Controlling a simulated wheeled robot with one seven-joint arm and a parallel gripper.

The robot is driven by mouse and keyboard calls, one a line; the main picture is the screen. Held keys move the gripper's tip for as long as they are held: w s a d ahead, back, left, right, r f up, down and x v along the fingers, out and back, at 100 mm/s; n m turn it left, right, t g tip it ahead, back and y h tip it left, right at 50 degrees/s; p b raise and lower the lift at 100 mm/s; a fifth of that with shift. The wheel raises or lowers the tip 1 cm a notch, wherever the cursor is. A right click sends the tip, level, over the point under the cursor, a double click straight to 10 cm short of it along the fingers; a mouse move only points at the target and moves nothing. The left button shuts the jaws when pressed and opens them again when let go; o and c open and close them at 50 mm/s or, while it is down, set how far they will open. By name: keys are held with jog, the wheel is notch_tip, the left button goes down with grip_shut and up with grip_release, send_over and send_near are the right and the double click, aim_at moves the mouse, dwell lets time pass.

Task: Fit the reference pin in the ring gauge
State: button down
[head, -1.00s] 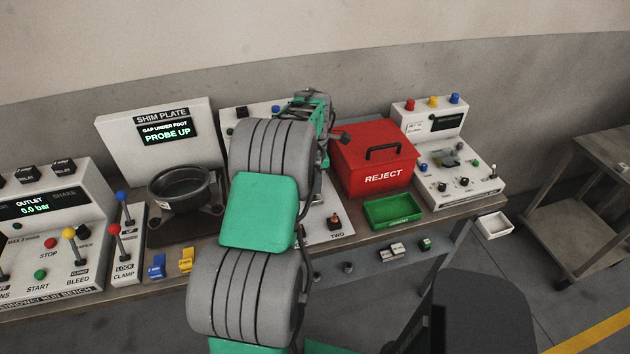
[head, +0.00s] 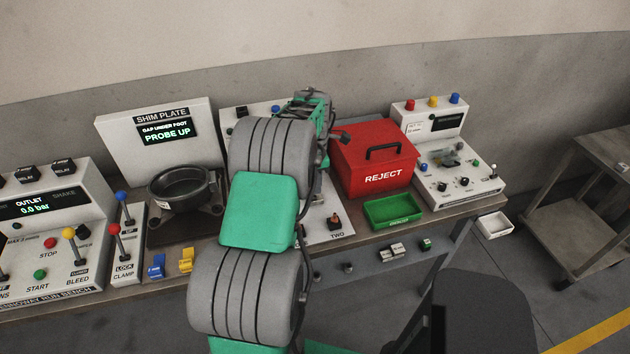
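My arm reaches forward over the middle of the bench. Its far end, with my gripper (head: 316,112), is over the white panel (head: 318,232) behind my arm links. The fingers cannot be made out, so I cannot tell whether they are open or hold anything. I cannot pick out the reference pin or the ring gauge for certain. My arm covers much of the middle panel. A small dark and orange part (head: 335,221) stands on that panel by the word TWO.
A red REJECT box (head: 372,160) and a green tray (head: 394,211) stand right of my arm. A control panel (head: 455,172) is further right. The shim plate station (head: 155,140) with a black round bowl (head: 180,187) is on the left. A grey cart (head: 590,190) stands far right.

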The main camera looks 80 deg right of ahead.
jog(key=shift+f+b, duration=0.85)
jog(key=shift+f, duration=0.6)
jog(key=c, duration=1.1)
grip_release()
jog(key=shift+o, duration=0.2)
jog(key=shift+r, duration=0.1)
notch_tip(320, 180, up, 8)
jog(key=shift+f+b, duration=0.15)
jog(key=shift+b, duration=0.45)
